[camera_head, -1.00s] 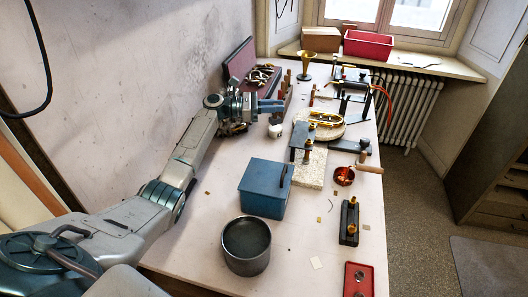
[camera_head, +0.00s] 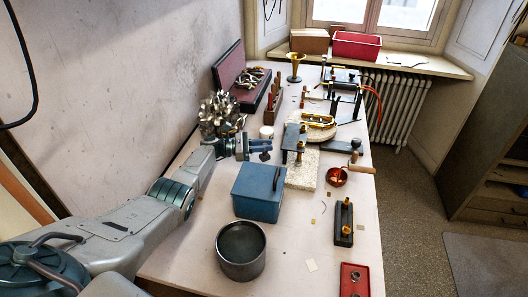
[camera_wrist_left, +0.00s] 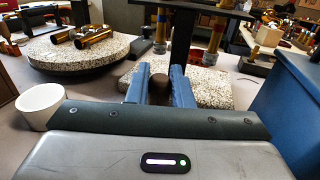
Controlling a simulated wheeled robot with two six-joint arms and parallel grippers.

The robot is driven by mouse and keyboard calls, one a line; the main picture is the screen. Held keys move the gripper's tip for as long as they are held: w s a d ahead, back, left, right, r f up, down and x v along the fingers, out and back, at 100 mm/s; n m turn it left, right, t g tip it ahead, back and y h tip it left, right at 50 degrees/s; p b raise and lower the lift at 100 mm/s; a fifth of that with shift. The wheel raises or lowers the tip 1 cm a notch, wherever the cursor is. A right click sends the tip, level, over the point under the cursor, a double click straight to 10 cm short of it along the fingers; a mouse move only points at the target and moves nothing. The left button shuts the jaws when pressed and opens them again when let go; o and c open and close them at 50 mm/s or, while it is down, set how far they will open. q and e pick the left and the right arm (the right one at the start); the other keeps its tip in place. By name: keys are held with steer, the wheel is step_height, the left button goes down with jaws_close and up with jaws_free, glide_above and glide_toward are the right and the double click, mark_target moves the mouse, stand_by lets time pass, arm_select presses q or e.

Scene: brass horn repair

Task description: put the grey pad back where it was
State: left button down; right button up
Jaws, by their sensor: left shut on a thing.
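My left gripper (camera_head: 262,149) is behind the blue box, over the left part of the table and in front of the white cup (camera_head: 267,132). In the left wrist view its two blue fingers (camera_wrist_left: 160,88) are shut on a small dark grey-brown round piece that looks like the grey pad (camera_wrist_left: 159,82). In the head view the piece is too small to make out. The white cup also stands left of the fingers in the wrist view (camera_wrist_left: 42,105). My right gripper is not in view.
The blue box (camera_head: 259,192) stands close in front of the gripper, and a dark round pot (camera_head: 241,264) nearer. A speckled slab (camera_head: 303,176) and a dark metal stand (camera_head: 292,137) are to the right. A silvery cluster (camera_head: 222,113) stands behind the arm.

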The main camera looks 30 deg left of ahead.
arm_select(q)
steer(key=shift+w+f+b, duration=0.1)
steer(key=shift+f+b, duration=0.2)
steer(key=shift+f, duration=0.9)
steer(key=c, duration=1.3)
jaws_free()
steer(key=shift+f, duration=0.1)
steer(key=shift+r, duration=0.2)
steer(key=v, duration=1.2)
steer(key=shift+a+f, duration=0.1)
steer(key=shift+f, duration=0.05)
